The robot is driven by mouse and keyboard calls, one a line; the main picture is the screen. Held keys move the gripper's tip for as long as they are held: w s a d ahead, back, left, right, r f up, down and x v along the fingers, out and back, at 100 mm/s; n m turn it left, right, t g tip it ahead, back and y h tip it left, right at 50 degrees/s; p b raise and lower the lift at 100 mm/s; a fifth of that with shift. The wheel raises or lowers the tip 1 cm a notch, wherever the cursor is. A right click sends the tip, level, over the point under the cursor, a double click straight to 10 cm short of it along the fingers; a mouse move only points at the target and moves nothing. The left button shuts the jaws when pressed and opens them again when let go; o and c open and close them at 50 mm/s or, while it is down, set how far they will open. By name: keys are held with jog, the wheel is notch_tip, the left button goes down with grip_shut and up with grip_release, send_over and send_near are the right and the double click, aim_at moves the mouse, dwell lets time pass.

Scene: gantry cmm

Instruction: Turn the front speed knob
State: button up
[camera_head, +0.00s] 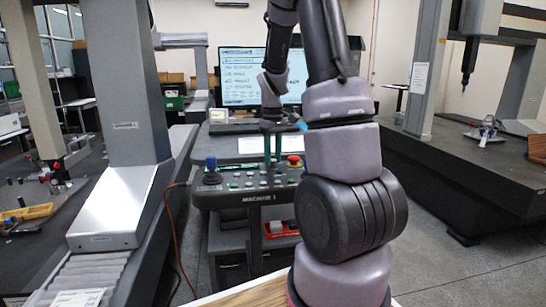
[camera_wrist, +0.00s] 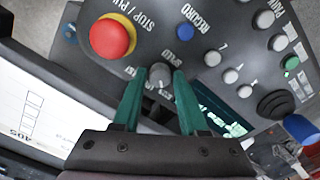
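The speed knob (camera_wrist: 160,75), a small grey knob beside the partly covered word SPEED, sits on the dark control panel (camera_head: 240,199). My gripper (camera_wrist: 159,76) has two green fingers pointing at the panel, with the knob between their tips. The fingers stand apart, with a narrow gap visible at the knob's left side; firm contact cannot be made out. In the head view my gripper (camera_head: 273,165) reaches down to the panel, and the knob cannot be made out there.
A red stop button (camera_wrist: 112,36) on a yellow ring is close to the left finger. A blue record button (camera_wrist: 185,32), several grey buttons and a black joystick (camera_wrist: 275,104) lie to the right. A monitor (camera_head: 238,75) stands behind the panel.

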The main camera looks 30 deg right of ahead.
grip_shut()
jog(key=shift+m, duration=0.4)
jog(key=m, duration=0.4)
jog(key=shift+m, duration=2.5)
jog(key=o, duration=0.5)
grip_release()
jog(key=shift+o, duration=0.2)
